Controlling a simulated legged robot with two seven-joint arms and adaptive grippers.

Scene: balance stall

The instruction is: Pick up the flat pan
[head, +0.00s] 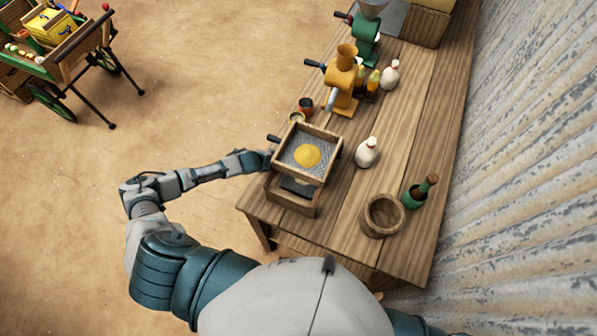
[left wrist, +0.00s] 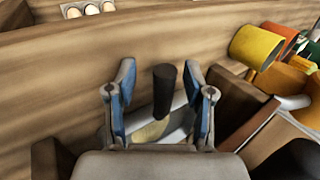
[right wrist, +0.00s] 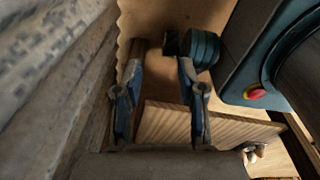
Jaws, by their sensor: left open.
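A flat grey pan (head: 291,153) with a yellow heap on it shows inside a square wooden frame at the table's left edge in the head view. A dark handle (head: 273,138) sticks out to its left. In the left wrist view the dark handle (left wrist: 164,90) stands between the fingers of my open left gripper (left wrist: 157,78), with a gap on both sides. A pale surface with a yellowish patch lies below it. In the head view my left gripper (head: 266,159) is beside the frame. My right gripper (right wrist: 155,85) is open and empty in the right wrist view.
A wooden bowl (head: 382,216), a green bottle (head: 418,192) and a white bottle (head: 367,152) stand right of the frame. An orange mill (head: 343,82) and small cups (head: 305,106) stand behind it. A corrugated wall (head: 525,170) borders the table's right side.

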